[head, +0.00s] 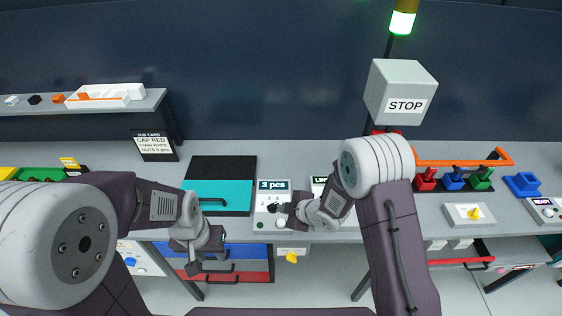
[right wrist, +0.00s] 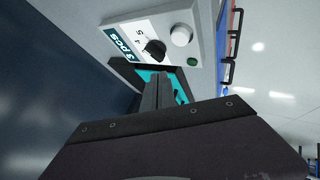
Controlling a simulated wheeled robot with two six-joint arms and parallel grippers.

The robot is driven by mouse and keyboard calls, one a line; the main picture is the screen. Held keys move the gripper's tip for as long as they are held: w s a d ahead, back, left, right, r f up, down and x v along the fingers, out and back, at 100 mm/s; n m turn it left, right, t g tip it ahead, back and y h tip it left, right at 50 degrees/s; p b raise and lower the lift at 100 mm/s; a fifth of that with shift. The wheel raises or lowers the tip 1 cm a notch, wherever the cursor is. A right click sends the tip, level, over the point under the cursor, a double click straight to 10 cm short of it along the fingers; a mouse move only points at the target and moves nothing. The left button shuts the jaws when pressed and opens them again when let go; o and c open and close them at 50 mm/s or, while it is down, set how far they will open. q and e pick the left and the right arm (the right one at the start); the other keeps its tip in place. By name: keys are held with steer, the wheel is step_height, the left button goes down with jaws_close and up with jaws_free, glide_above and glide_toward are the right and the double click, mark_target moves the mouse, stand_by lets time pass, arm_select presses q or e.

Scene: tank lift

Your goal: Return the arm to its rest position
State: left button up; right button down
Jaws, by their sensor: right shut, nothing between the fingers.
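My right gripper (head: 284,208) is shut and empty, close to a pale panel box (head: 264,224) labelled "3 pcs". In the right wrist view its closed fingers (right wrist: 167,88) are in front of a teal surface, and the same box (right wrist: 203,24) shows a black knob (right wrist: 154,50), a white round button (right wrist: 181,35) and a green lamp (right wrist: 193,62). The fingers appear apart from the knob. My left gripper (head: 195,268) hangs in front of the bench edge near the drawers; its fingers are too small and dark to tell open from shut.
A teal and black board (head: 222,196) lies on the bench. A card stand (head: 154,146) is behind left. A grey STOP box (head: 402,92) stands behind my right arm. Red, blue and green pieces (head: 453,180) sit at the right. Drawers (head: 232,262) are under the bench.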

steer(key=w+d+r+m+t+h+b, duration=0.3)
steer(key=d+r+m+b, duration=0.3)
steer(key=d, duration=0.4)
steer(key=s+d+f+m+g+h, duration=0.1)
steer(key=s+d+m+g, duration=0.1)
steer(key=s, duration=0.5)
steer(key=s+d+f+m+g+h, duration=0.1)
steer(key=s+d+f+m+g, duration=0.1)
steer(key=s+m, duration=0.4)
steer(key=s+d+f+m+g+h+b, duration=0.1)
steer(key=s+d+f+m+g, duration=0.1)
steer(key=s, duration=0.7)
steer(key=d+m+g, duration=0.1)
steer(key=g, duration=0.1)
steer(key=shift+f+m+g, duration=0.15)
steer(key=shift+m+g, duration=0.15)
steer(key=shift+m, duration=0.1)
steer(key=shift+s+d, duration=0.1)
steer(key=shift+s, duration=0.05)
